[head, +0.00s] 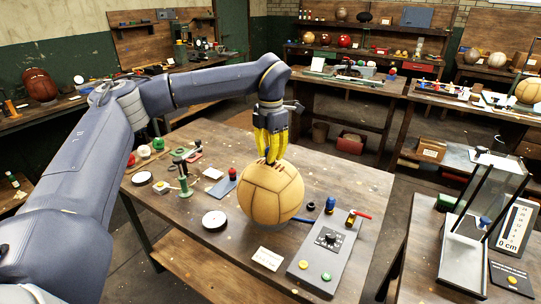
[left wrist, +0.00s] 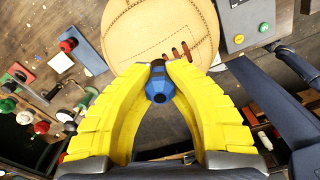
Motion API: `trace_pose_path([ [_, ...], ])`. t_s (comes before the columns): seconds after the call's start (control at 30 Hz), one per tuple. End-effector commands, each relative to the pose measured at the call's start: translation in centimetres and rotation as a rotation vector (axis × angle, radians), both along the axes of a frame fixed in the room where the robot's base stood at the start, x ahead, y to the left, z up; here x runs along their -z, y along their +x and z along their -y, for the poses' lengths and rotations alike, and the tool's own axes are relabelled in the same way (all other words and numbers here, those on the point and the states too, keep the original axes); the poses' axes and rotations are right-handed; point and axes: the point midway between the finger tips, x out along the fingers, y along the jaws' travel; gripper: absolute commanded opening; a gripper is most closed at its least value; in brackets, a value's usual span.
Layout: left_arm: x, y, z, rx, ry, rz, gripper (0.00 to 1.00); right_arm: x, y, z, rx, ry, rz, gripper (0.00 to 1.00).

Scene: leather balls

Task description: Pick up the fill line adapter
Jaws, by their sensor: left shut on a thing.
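The fill line adapter, a small blue faceted piece (left wrist: 160,86), sits between the yellow fingers of my left gripper (left wrist: 157,66). The fingers are closed in on it near their tips. In the head view my left gripper (head: 269,158) points down just behind the top of the tan leather ball (head: 271,196). The ball hides the lower fingertips, and the adapter does not show there. In the left wrist view the ball (left wrist: 150,38) lies just beyond the fingertips, with its reddish lacing visible. My right gripper is not in view.
A grey control box (head: 323,255) with green and yellow buttons is right of the ball. A blue bottle (head: 330,205) stands behind it. White discs, a green stand (head: 184,187) and small tools crowd the left. A glass tank (head: 483,195) stands on the right bench.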

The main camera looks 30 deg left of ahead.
Motion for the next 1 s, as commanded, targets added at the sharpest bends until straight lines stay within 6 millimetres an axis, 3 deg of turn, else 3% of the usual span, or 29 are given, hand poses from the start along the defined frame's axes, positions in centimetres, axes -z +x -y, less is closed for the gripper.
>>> trace_pose_path([
  [0.27, -0.2, 0.0, 0.0, 0.000, 0.000, 0.001, 0.00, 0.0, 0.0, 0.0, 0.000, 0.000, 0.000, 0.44],
  [0.47, -1.5, 0.1, 0.0, -0.001, 0.000, 0.002, 0.00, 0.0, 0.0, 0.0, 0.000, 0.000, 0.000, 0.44],
  [0.67, -4.8, 0.1, 0.0, -0.001, 0.001, 0.005, 0.00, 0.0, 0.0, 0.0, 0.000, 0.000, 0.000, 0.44],
  [1.0, -13.0, 0.1, 0.0, -0.001, 0.001, 0.004, 0.00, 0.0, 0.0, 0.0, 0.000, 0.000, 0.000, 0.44],
])
